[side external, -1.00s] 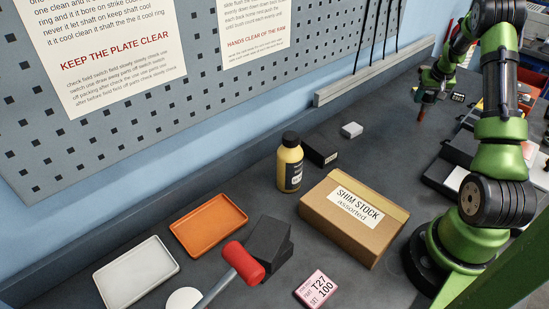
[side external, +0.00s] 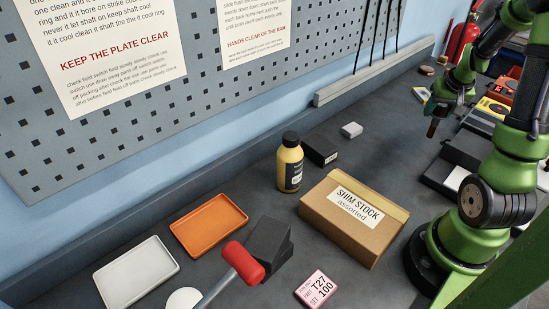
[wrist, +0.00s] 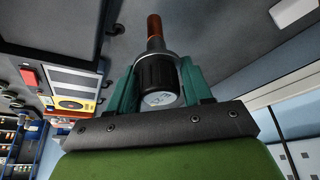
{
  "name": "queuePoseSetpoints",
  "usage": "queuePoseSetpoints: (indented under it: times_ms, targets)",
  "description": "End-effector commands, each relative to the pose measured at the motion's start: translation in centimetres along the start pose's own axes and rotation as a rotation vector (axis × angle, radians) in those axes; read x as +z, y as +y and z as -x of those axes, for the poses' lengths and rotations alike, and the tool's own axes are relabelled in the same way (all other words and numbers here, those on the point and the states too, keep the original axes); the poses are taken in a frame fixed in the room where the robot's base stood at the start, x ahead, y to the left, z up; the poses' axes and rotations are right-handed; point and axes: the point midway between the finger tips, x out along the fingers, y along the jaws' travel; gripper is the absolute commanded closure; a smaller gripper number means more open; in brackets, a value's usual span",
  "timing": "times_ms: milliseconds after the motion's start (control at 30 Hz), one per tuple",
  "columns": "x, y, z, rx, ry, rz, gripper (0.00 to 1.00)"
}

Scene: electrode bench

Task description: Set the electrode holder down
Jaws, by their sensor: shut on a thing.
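The electrode holder (wrist: 158,78) is a black cylinder with a brown rod at its far end and a pale lettered end cap. My gripper (wrist: 155,82) is shut on it, with a green-teal finger on each side in the wrist view. In the side view my gripper (side external: 450,98) is at the upper right, and the holder's brown rod (side external: 432,128) points down from it above the dark bench. The holder's body is mostly hidden by my gripper in the side view.
A black case (side external: 462,152) lies right of the holder, with a yellow meter (side external: 494,108) behind. A shim stock box (side external: 330,246), a yellow bottle (side external: 290,165), an orange tray (side external: 242,222) and a white tray (side external: 172,282) stand nearer. Bare bench (side external: 385,150) lies left of the holder.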

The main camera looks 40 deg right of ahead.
Motion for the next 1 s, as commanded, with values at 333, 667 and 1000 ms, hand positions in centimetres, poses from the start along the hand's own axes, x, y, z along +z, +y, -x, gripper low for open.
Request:
queuePoseSetpoints:
  times_ms: [333, 667, 1000]
  targets:
    - [1.2, -8.5, 1.1, -0.06, 0.005, 0.196, 0.91]
    - [3.2, -12.9, 1.8, -0.051, 0.003, 0.156, 0.91]
    - [-1.7, -13.7, -0.9, -0.04, 0.002, 0.1, 0.91]
